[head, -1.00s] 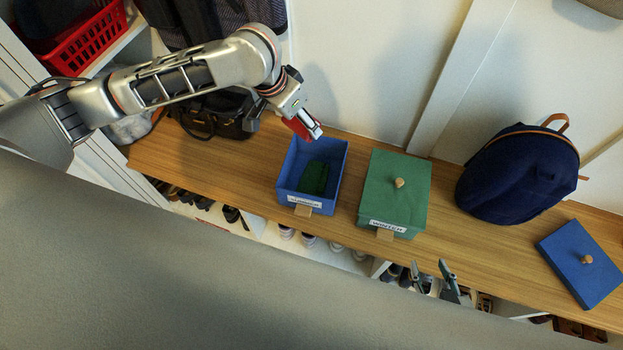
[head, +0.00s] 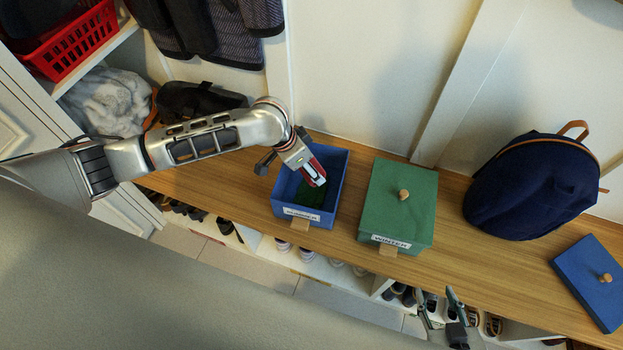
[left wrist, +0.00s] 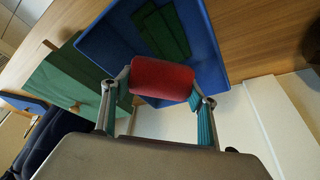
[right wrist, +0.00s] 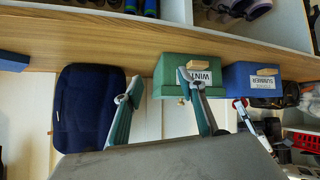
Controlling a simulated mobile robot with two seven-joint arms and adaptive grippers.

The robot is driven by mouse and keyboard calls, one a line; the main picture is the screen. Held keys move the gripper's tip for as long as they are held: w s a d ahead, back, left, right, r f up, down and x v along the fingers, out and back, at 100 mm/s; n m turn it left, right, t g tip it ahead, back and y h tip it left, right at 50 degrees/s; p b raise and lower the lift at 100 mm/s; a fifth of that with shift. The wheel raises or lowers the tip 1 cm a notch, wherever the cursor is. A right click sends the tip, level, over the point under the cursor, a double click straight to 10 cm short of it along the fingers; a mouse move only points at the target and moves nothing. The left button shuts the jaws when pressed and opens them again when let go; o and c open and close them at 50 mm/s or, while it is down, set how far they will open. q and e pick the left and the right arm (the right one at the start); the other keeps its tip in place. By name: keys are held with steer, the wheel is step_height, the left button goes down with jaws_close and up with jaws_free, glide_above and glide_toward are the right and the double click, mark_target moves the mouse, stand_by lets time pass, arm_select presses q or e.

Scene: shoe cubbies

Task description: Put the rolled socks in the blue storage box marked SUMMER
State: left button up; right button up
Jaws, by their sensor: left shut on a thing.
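The blue box (head: 325,218) marked SUMMER stands open on the bench, with a folded dark green item (head: 311,194) inside; both show in the left wrist view, the box (left wrist: 100,42) and the green item (left wrist: 163,35). My left gripper (head: 318,178) points down over the box opening and is shut on the red rolled socks (left wrist: 161,79). In the head view the socks are mostly hidden by the gripper. Whether they touch the box's contents I cannot tell. My right gripper (head: 440,309) is open and empty, in front of the bench; its spread fingers show in the right wrist view (right wrist: 158,88).
The closed green WINTER box (head: 400,205) stands right of the blue box. A navy backpack (head: 530,190) and a loose blue lid (head: 592,280) are farther right. A dark bag (head: 195,103) is at the left. Shoes fill the cubbies below. Bare bench lies left of the blue box.

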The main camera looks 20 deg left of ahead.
arm_select(q)
steer(key=shift+f, duration=1)
step_height(320, 180, down, 5)
steer(key=shift+s+f+b, duration=0.15)
steer(key=shift+f+b, duration=0.05)
steer(key=shift+b, duration=1.05)
steer(key=shift+f, duration=0.15)
steer(key=shift+w+r, duration=0.2)
steer(key=shift+r, duration=0.05)
steer(key=shift+f, duration=0.45)
arm_select(e)
steer(key=shift+w+a+r, duration=0.15)
steer(key=shift+w+a, duration=0.25)
steer(key=shift+a, duration=0.15)
arm_select(q)
steer(key=shift+f, duration=0.15)
steer(key=o, duration=1)
steer(key=shift+o, duration=0.2)
